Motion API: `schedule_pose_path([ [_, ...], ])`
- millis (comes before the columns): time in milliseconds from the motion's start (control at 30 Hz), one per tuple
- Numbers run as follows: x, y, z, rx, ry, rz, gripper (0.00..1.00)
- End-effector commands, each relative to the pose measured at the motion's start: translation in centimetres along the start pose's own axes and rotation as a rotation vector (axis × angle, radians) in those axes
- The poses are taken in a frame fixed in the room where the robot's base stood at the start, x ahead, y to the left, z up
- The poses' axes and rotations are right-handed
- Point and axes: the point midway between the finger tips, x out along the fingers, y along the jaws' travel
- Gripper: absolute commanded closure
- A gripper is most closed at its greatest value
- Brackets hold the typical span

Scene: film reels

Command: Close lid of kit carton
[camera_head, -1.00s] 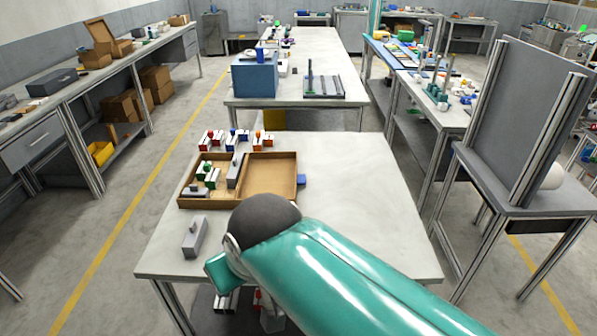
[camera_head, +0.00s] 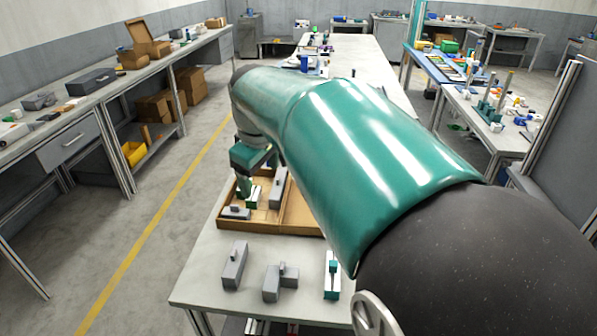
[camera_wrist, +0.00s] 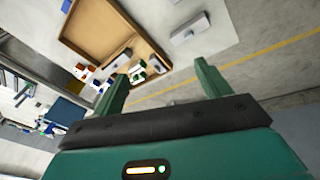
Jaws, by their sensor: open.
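The kit carton (camera_head: 264,228) is a shallow brown box on the near table in the head view. Its left half holds several grey, white and green parts. Its lid (camera_head: 300,211) is an empty half folded open to the right, partly hidden by my arm. The open lid also shows in the wrist view (camera_wrist: 103,32), with the filled half (camera_wrist: 151,47) beside it. My gripper (camera_wrist: 160,80) is open and empty, its two green fingers apart. In the head view it hangs over the left, filled half; its fingers are largely hidden there.
A grey block (camera_head: 235,265), another grey block (camera_head: 280,283) and a white-and-green part (camera_head: 332,275) stand in front of the carton. The bare near table edge (camera_head: 200,285) lies left of them. My arm hides much of the table's right side.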

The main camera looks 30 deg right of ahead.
Motion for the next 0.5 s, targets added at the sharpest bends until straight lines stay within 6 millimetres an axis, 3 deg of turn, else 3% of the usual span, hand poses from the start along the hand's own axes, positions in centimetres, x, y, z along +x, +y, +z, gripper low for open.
schedule_pose_path([
  [300,3.7,7.8,-1.9,-0.134,-0.036,-0.077,0.24],
  [500,6.5,13.2,-2.0,-0.207,-0.032,-0.134,0.24],
])
